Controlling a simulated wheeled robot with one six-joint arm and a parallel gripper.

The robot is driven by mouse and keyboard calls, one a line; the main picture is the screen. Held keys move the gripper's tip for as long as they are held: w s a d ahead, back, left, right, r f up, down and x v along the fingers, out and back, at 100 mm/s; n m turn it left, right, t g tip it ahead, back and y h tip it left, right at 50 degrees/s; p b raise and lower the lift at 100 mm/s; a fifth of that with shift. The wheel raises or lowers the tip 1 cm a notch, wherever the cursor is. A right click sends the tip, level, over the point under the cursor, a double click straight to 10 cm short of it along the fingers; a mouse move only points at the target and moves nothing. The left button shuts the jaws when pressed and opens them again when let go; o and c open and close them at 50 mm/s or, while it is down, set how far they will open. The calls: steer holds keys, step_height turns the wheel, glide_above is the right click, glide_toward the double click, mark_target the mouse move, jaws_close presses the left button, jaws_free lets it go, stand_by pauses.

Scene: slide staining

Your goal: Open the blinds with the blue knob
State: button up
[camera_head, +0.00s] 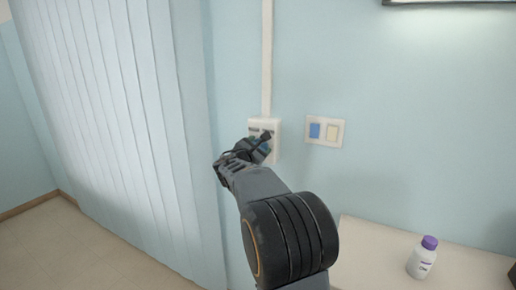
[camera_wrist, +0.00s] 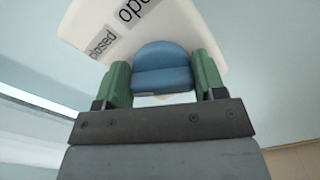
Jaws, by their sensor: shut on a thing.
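The blue knob (camera_wrist: 162,68) sits on a white control box with labels reading "closed" and "ope..." in the wrist view. My gripper (camera_wrist: 163,82) is at the knob, with one green finger on each side, shut on it. In the head view my gripper (camera_head: 262,146) reaches the white box (camera_head: 276,127) on the wall and hides most of the knob. The white vertical blinds (camera_head: 110,110) hang at the left, their slats forming a nearly continuous surface.
A white conduit (camera_head: 267,60) runs up the wall from the box. A switch plate (camera_head: 338,132) with blue and cream switches is just right of it. A counter (camera_head: 375,250) at lower right holds a white bottle with a purple cap (camera_head: 423,258).

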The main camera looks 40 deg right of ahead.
steer(key=shift+b, duration=0.3)
steer(key=m+b, duration=0.1)
steer(key=b, duration=0.2)
steer(key=shift+f+m, duration=0.3)
steer(key=shift+m, duration=0.1)
steer(key=m+b, duration=0.2)
steer(key=b, duration=0.2)
steer(key=shift+s+f+m, duration=0.1)
steer(key=shift+f+m, duration=0.05)
steer(key=shift+m, duration=0.15)
steer(key=m+b, duration=0.4)
steer(key=b, duration=0.2)
steer(key=shift+f+m+b, duration=0.15)
steer(key=shift+m+b, duration=0.15)
steer(key=m+b, duration=0.4)
steer(key=b, duration=0.1)
steer(key=shift+f, duration=0.1)
steer(key=m+b, duration=0.4)
steer(key=m, duration=0.2)
steer(key=shift+f, duration=0.1)
steer(key=m+b, duration=0.2)
steer(key=m, duration=0.2)
steer(key=shift+m, duration=0.3)
steer(key=shift+m+b, duration=0.3)
